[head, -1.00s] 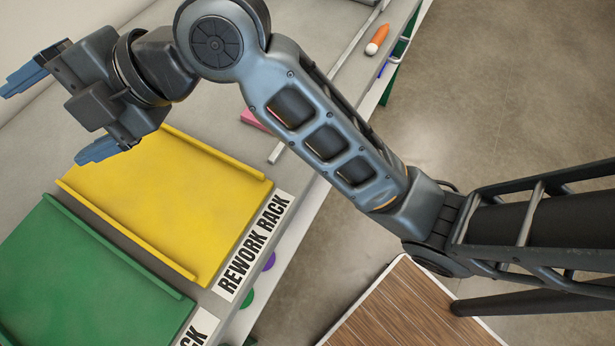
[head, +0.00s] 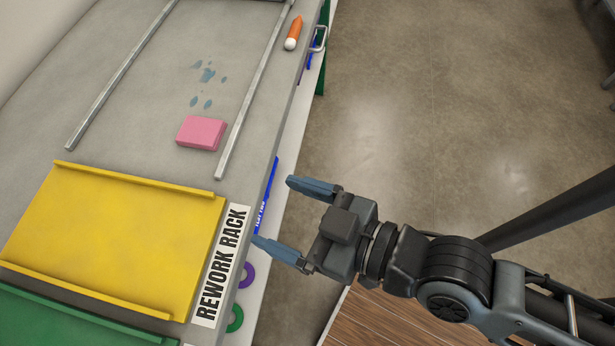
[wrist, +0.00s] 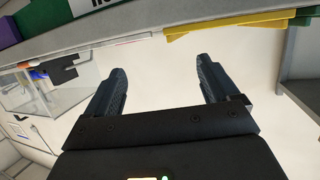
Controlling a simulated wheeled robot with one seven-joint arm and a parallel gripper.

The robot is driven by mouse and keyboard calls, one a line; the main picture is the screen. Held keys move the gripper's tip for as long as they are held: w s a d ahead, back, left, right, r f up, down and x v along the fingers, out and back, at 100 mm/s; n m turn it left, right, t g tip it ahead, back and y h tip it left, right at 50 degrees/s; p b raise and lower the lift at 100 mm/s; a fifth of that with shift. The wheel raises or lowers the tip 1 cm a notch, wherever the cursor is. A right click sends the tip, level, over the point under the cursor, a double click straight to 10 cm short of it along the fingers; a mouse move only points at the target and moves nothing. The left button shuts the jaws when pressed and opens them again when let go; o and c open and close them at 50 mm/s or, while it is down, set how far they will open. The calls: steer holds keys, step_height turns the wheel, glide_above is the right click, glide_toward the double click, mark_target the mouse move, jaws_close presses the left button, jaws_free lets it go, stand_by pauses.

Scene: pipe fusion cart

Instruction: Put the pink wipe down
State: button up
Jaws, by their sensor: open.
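The pink wipe (head: 201,133) is a small pink block lying flat on the grey bench top, between two metal rails and just below some blue-grey wet spots (head: 205,75). My gripper (head: 274,218) is open and empty. In the head view it is off the front edge of the bench, to the right of the rework rack label, and apart from the wipe. In the wrist view both fingers (wrist: 157,88) are spread with nothing between them. The wipe does not show in the wrist view.
A yellow rack (head: 110,240) and a green rack (head: 60,322) lie on the bench at the lower left. Metal rails (head: 255,95) flank the wipe. An orange marker with a white tip (head: 293,33) lies near the front edge. The floor (head: 430,100) to the right is clear.

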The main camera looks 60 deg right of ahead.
steer(key=s+d+r, duration=0.3)
steer(key=s+d, duration=0.3)
steer(key=s, duration=0.5)
steer(key=shift+d+m+h, duration=0.3)
steer(key=shift+h, duration=0.1)
steer(key=shift+c, duration=0.2)
